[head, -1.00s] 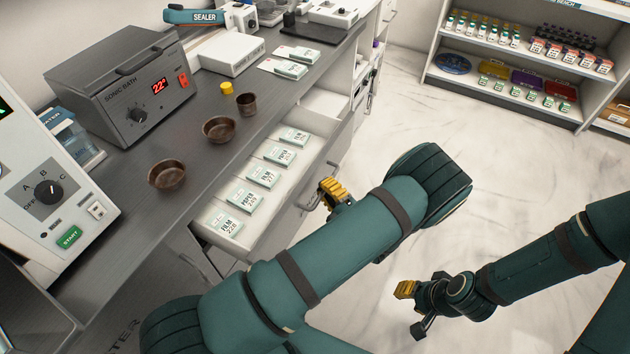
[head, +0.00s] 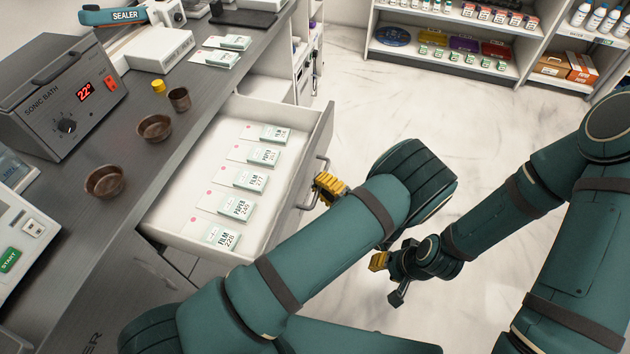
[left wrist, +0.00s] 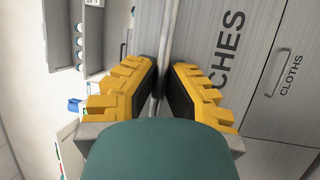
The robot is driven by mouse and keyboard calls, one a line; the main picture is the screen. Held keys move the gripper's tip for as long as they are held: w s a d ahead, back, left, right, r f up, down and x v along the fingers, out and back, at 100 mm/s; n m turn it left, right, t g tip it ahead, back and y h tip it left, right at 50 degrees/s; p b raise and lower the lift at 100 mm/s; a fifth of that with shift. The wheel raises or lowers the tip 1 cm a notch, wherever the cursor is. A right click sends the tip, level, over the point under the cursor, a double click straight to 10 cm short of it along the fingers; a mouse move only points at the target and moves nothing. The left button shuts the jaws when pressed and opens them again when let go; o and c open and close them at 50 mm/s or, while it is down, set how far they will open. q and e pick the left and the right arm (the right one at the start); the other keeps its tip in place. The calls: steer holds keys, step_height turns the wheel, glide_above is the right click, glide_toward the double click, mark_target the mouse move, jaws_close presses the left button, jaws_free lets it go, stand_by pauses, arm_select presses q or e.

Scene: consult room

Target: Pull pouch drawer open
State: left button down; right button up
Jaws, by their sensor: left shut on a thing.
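The pouch drawer (head: 290,185) is pulled well out from under the grey counter in the head view. A row of several pouch packs, marked FILM and PAPER, lies inside it. My left gripper (head: 325,190) is at the drawer's front, shut on the metal bar handle (head: 311,200). In the left wrist view its yellow fingers (left wrist: 163,95) close around the handle, and part of the word on the drawer front (left wrist: 215,45), "CHES", shows. My right gripper (head: 383,268) hangs empty over the floor, apart from the drawer; its jaw gap is too small to judge.
The counter (head: 150,190) carries a sonic bath (head: 65,95), brown bowls (head: 105,181) and a sealer (head: 120,15). A cupboard marked CLOTHS (left wrist: 290,80) is beside the drawer front. Shelves (head: 450,65) stand at the back. The floor right of the drawer is clear.

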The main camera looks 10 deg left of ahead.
arm_select(q)
steer(key=shift+w+r, duration=0.1)
steer(key=c, duration=1)
jaws_free()
